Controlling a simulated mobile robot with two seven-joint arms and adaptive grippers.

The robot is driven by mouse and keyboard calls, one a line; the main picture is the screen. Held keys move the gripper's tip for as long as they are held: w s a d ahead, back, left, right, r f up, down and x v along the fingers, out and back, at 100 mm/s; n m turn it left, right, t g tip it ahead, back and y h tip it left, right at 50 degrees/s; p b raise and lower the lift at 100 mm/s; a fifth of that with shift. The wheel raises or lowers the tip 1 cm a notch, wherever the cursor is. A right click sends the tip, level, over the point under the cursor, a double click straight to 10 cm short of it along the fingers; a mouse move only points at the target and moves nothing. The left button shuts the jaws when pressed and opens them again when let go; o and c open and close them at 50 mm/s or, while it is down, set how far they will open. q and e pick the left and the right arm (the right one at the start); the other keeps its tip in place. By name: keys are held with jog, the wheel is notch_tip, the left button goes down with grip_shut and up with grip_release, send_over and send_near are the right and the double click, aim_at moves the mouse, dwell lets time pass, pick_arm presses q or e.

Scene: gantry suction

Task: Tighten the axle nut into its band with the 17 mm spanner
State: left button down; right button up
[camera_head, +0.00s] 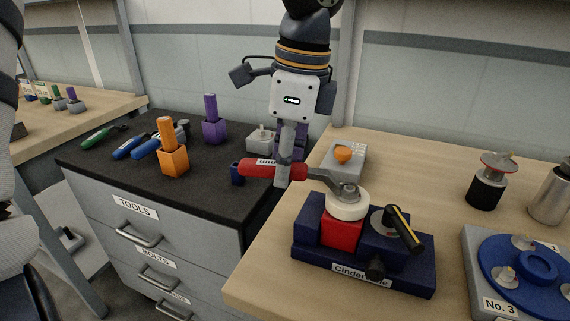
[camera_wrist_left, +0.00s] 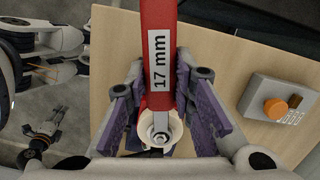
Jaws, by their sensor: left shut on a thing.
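My left gripper (camera_head: 287,167) is shut on the red handle of the 17 mm spanner (camera_head: 262,170). The spanner lies about level, its handle end towards the tool cabinet. Its grey head is at the axle nut (camera_head: 348,189), on a cream round band (camera_head: 347,206) above a red block (camera_head: 341,232) in a dark blue fixture (camera_head: 310,236). In the left wrist view, the spanner's label (camera_wrist_left: 158,60) lies above the nut (camera_wrist_left: 160,138), between the purple fingers (camera_wrist_left: 163,112). How fully the head seats on the nut is unclear. A dark gripper shape (camera_wrist_left: 45,131), likely my right gripper, is small and distant.
A black-handled lever (camera_head: 402,228) stands beside the band. Behind is a grey box with an orange button (camera_head: 343,155). A blue disc plate (camera_head: 500,272) is at right.

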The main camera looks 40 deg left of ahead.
pick_arm(q)
jog(key=shift+s+d+n, duration=0.2)
jog(key=shift+s+n, duration=0.2)
jog(key=shift+n, duration=0.1)
jog(key=shift+r, duration=0.1)
jog(key=shift+r, duration=3.05)
